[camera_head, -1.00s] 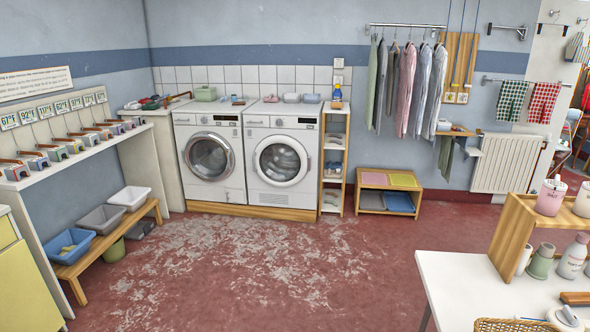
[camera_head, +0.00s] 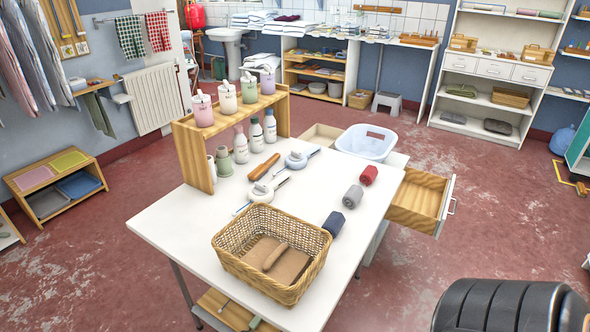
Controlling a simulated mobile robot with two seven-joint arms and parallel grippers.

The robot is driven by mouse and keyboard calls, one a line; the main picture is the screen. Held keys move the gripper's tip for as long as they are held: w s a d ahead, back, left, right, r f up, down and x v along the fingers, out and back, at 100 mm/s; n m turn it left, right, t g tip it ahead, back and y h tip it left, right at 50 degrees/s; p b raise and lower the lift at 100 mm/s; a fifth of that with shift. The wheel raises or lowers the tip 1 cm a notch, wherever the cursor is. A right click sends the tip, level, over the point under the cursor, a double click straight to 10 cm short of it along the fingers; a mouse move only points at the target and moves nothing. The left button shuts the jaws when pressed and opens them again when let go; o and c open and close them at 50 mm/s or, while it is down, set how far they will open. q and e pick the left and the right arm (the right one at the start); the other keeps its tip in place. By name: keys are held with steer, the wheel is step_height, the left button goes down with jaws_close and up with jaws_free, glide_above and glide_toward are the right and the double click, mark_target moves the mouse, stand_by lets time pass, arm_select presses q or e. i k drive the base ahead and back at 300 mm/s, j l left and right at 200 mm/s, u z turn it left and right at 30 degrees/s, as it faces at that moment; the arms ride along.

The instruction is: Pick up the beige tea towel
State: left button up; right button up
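A wicker basket (camera_head: 225,262) stands at the near edge of a white table (camera_head: 165,222). A small rolled beige-brown cloth (camera_head: 275,256) lies in it, on brown material at the bottom; it looks like the beige tea towel, but I cannot be sure. Three other rolled cloths lie on the table to the right of the basket: dark blue (camera_head: 334,223), grey (camera_head: 352,196) and red (camera_head: 368,175).
A wooden rack (camera_head: 193,160) with several containers and bottles stands on the table's far left. An open drawer (camera_head: 443,207) juts out at right, near a white laundry tub (camera_head: 367,143). Red floor is open beyond.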

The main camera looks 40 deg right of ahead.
mark_target(278, 260)
steer(key=i+j+z, duration=0.15)
steer(key=z, duration=0.3)
steer(key=i+j+z, duration=0.1)
steer(key=z, duration=0.4)
steer(key=i+j+z, duration=0.1)
steer(key=j+z, duration=0.2)
steer(key=z, duration=0.15)
steer(key=j+z, duration=0.2)
steer(key=z, duration=0.25)
steer(key=j+z, duration=0.3)
steer(key=z, duration=0.15)
